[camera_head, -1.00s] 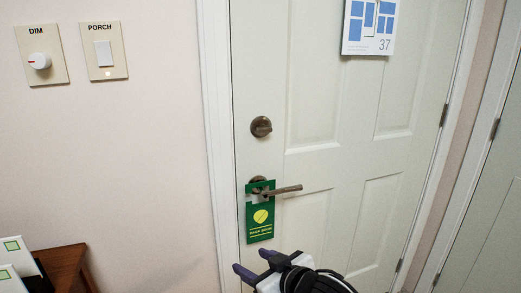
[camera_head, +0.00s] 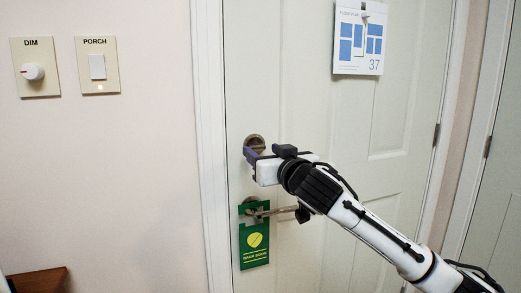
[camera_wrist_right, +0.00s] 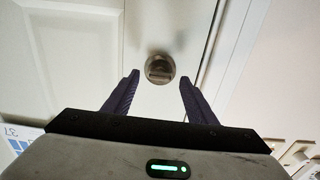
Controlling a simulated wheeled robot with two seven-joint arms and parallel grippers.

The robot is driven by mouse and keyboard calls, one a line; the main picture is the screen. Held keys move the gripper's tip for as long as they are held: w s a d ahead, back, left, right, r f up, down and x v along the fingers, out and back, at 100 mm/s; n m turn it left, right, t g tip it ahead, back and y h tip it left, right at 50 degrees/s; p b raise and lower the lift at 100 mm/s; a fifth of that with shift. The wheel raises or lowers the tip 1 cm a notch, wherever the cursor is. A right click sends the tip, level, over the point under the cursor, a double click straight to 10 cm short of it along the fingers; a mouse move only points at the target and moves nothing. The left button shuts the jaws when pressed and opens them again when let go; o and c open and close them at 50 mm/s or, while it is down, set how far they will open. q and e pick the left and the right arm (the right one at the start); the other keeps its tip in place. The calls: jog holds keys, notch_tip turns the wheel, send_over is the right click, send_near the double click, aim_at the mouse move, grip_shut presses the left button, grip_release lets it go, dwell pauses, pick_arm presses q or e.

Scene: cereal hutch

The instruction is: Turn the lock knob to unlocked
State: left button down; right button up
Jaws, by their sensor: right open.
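The lock knob (camera_head: 255,142) is a round bronze thumb-turn on the white door, above the lever handle. In the head view my right gripper (camera_head: 250,154) is just in front of it and covers its lower part. In the right wrist view the knob (camera_wrist_right: 159,68) shows between and beyond the two dark fingers of my right gripper (camera_wrist_right: 158,84). The fingers are open, apart from the knob, with nothing between them. The knob's grip bar looks about level across in the wrist view. My left gripper is not in view.
A lever handle (camera_head: 284,210) with a green door hanger (camera_head: 254,240) is just below my right gripper. A white sign marked 37 (camera_head: 358,40) hangs on the door (camera_head: 310,100). DIM (camera_head: 35,68) and PORCH (camera_head: 98,66) switch plates are on the wall at left. A brown furniture corner (camera_head: 38,280) is at lower left.

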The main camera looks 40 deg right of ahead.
aim_at(257, 147)
jog(key=shift+x, duration=1.3)
jog(key=c, duration=1.1)
